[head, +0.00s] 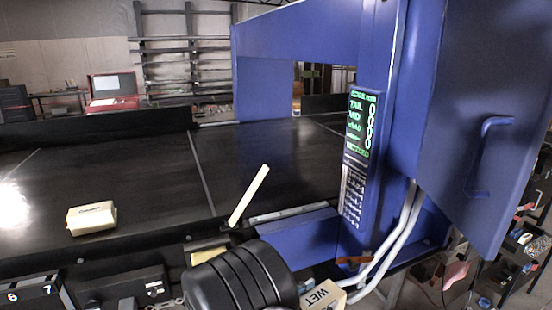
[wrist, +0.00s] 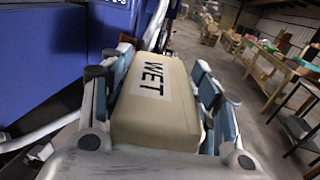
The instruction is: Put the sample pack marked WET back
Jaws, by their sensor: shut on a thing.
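The cream sample pack marked WET (wrist: 155,105) is between the blue-padded fingers of my gripper (wrist: 163,66) in the wrist view. The fingers are shut on its two sides, and its WET label faces up. In the head view the pack (head: 322,296) shows at the bottom edge, beside the foot of the blue detector, partly cut off by the frame. My dark arm hides most of the gripper there. Another cream pack (head: 91,218) lies on the black conveyor belt (head: 120,170) at the left; its small label is unreadable.
The blue detector arch (head: 300,38) spans the belt. Its panel (head: 357,160) shows green text. A blue door (head: 475,120) stands at the right, with pale pipes (head: 398,240) below. A cream bar (head: 249,196) sticks up at the belt's near edge. Dark bins (head: 35,293) marked 6 and 7 are lower left.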

